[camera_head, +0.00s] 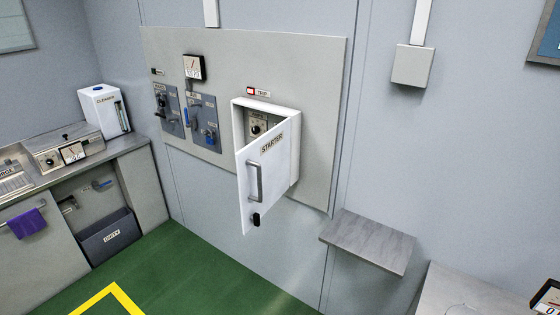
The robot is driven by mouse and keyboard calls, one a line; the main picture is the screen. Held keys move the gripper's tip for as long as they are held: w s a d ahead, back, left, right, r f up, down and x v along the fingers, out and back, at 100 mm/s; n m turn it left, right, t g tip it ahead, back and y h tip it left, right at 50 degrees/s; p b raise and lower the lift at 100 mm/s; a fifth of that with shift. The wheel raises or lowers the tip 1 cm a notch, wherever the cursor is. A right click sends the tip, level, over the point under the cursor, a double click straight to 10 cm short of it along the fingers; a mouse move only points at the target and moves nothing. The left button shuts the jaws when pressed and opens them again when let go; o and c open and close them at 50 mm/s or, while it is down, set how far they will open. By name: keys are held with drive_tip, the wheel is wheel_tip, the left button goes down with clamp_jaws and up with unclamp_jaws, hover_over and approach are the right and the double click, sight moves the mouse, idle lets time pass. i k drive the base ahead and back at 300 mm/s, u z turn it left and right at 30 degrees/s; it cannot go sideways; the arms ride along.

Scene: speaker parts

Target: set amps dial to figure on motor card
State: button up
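A white box marked STARTER (299,125) is fixed to the grey wall panel. Its door (262,185) stands open towards me, with a grey handle and a dark latch low on it. Inside, partly hidden by the door, a small beige plate carries a dark round dial (256,129); its markings and setting are too small to read. I cannot pick out a motor card. My gripper is not in view.
A panel meter (193,68) and blue-grey switch units (203,118) sit left of the box. A small grey shelf (368,241) juts out at lower right. A counter (85,145) with equipment runs along the left. Green floor (185,270) is clear in front.

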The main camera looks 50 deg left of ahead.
sight(256, 130)
drive_tip(key=z, duration=0.1)
drive_tip(key=k, duration=1.35)
drive_tip(key=u, duration=1.75)
drive_tip(key=i, duration=0.95)
drive_tip(key=z, duration=0.15)
